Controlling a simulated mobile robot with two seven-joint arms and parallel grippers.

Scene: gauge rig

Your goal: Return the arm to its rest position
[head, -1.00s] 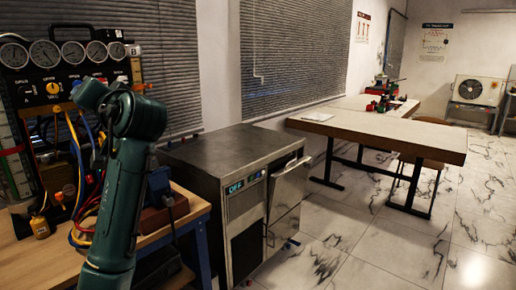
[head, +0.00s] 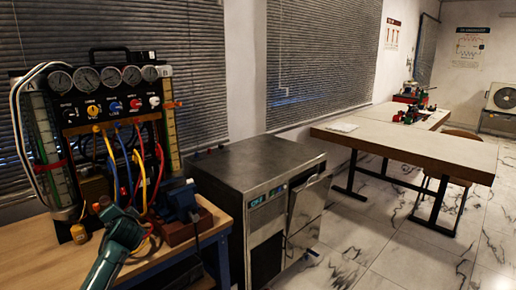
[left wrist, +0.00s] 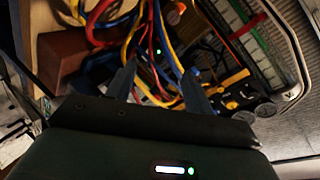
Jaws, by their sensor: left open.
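My green left arm (head: 118,245) comes in at the bottom left of the head view, low in front of the gauge rig (head: 110,108). Its gripper cannot be made out there. In the left wrist view the two dark fingers of my left gripper (left wrist: 158,82) stand apart with nothing held between them. Red, blue and yellow hoses (left wrist: 150,40) show beyond the fingers; I cannot tell whether they touch. My right gripper is in neither view.
A blue vise (head: 182,203) and a small yellow bottle (head: 79,233) are on the wooden bench (head: 40,262). A metal cabinet (head: 255,170) stands right of it, then a long table (head: 410,145). The marble floor (head: 370,235) between them looks open.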

